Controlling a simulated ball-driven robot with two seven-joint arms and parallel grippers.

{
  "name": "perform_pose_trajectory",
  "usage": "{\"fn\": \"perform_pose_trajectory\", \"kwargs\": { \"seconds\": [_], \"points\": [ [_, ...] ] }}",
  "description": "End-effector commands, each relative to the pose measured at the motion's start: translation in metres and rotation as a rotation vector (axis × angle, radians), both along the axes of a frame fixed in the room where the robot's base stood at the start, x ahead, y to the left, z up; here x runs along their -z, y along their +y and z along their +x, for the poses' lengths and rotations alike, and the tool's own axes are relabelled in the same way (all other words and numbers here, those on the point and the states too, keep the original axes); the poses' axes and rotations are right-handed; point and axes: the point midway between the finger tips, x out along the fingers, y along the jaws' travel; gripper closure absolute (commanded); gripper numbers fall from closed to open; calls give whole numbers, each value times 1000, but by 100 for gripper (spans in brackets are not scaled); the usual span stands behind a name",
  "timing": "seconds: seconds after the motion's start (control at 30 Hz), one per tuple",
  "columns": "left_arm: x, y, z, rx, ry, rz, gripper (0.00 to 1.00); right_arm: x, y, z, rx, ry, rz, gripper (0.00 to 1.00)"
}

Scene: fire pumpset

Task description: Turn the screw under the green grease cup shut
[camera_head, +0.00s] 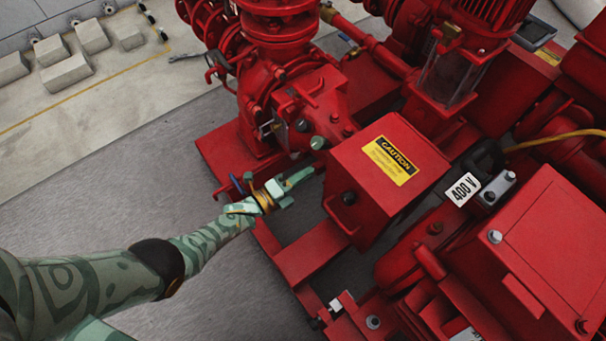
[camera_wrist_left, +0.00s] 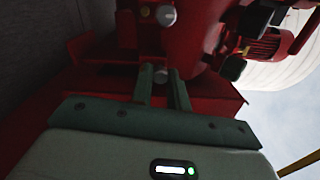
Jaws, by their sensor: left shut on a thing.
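The green grease cup (camera_head: 317,142) is a small grey-green cap on the red pump housing, just left of the red caution box. My left gripper (camera_head: 306,174) reaches in from the lower left, with its fingertips just below the cup. In the left wrist view, my left gripper (camera_wrist_left: 162,80) has its two fingers closed on the sides of a small grey round-ended screw (camera_wrist_left: 161,75). The fingers hide most of the screw in the head view, so its turn angle cannot be told. My right gripper is in neither view.
The red box with the yellow caution label (camera_head: 391,160) stands close to the right of my left gripper. Red base rails (camera_head: 312,250) run below it. A blue valve handle (camera_head: 237,185) is close on the left. Grey floor (camera_head: 110,190) lies open at the left.

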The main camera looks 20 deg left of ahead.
Motion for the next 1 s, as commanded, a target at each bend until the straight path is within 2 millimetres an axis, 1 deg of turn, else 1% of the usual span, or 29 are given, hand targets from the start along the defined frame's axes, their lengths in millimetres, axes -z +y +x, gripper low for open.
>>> {"fn": "perform_pose_trajectory", "kwargs": {
  "seconds": [0.03, 0.3, 0.8, 0.83, 0.9, 1.0],
  "points": [
    [3, 0, -2, 1, -5, 21, 100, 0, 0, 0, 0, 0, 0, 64],
    [4, 0, -3, 2, -51, 90, 100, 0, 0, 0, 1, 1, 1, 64],
    [4, 0, -3, 3, -59, 105, 100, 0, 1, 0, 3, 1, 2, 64],
    [4, 0, -3, 2, -58, 105, 78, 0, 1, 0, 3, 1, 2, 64],
    [4, 0, -3, 2, -59, 105, 61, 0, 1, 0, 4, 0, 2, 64],
    [3, 0, -2, 1, -61, 103, 61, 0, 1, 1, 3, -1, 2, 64]
  ]
}}
